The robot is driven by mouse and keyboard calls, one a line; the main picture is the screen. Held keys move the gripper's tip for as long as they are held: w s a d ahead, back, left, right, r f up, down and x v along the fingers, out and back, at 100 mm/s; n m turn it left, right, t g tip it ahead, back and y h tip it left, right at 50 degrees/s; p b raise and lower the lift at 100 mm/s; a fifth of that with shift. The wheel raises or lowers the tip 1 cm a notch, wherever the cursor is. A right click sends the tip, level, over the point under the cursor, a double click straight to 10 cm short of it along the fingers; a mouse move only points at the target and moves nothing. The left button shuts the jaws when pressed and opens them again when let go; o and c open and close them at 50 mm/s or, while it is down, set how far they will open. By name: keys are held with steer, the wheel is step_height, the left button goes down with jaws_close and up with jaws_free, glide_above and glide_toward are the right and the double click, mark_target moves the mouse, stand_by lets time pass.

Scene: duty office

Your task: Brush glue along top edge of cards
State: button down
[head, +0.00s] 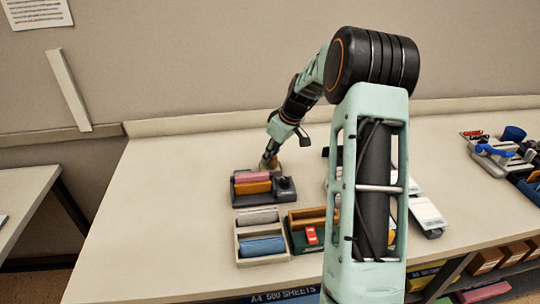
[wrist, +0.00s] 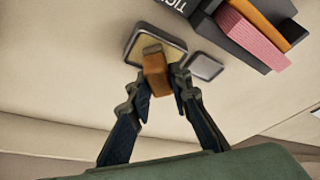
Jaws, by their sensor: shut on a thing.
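My gripper (wrist: 162,85) is shut on an orange-brown block-shaped handle (wrist: 157,76), probably the brush, with a greyish far end. In the wrist view this end overlaps a shallow dish (wrist: 178,42) with a yellowish inside; I cannot tell whether it touches. A small grey square piece (wrist: 206,67) lies beside the dish. A dark holder (wrist: 226,38) with a pink stack (wrist: 252,38) and an orange stack (wrist: 262,14) of cards is at upper right. In the head view my gripper (head: 269,160) is just behind the holder (head: 262,199), with its pink (head: 253,177) and orange (head: 253,188) stacks.
A pale tray (head: 238,240) with grey and blue rolls stands in front of the holder. A dark green tray (head: 299,240) with a red item is beside it. My arm hides part of the table's middle. Several tools (head: 490,150) lie at far right. The table's left side is clear.

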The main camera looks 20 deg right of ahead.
steer(key=shift+f+b, duration=0.45)
steer(key=shift+b, duration=0.05)
stand_by(1.6)
steer(key=shift+r+p, duration=1.9)
steer(key=shift+r, duration=1.7)
steer(key=s+a+m, duration=0.1)
steer(key=a, duration=0.1)
steer(key=s+a+m+p, duration=0.1)
steer(key=s+a, duration=0.1)
steer(key=s+a+r+m+h, duration=0.1)
steer(key=s+a, duration=0.1)
steer(key=shift+s+a+t+p, duration=0.2)
steer(key=shift+a+t+p, duration=0.1)
steer(key=shift+p, duration=0.1)
steer(key=s+a+m+h+p, duration=0.1)
steer(key=s+a+m+p, duration=0.1)
steer(key=s+a, duration=0.4)
steer(key=shift+s+a+r+m, duration=0.2)
steer(key=shift+s+r+m, duration=0.2)
steer(key=shift+s+m, duration=0.7)
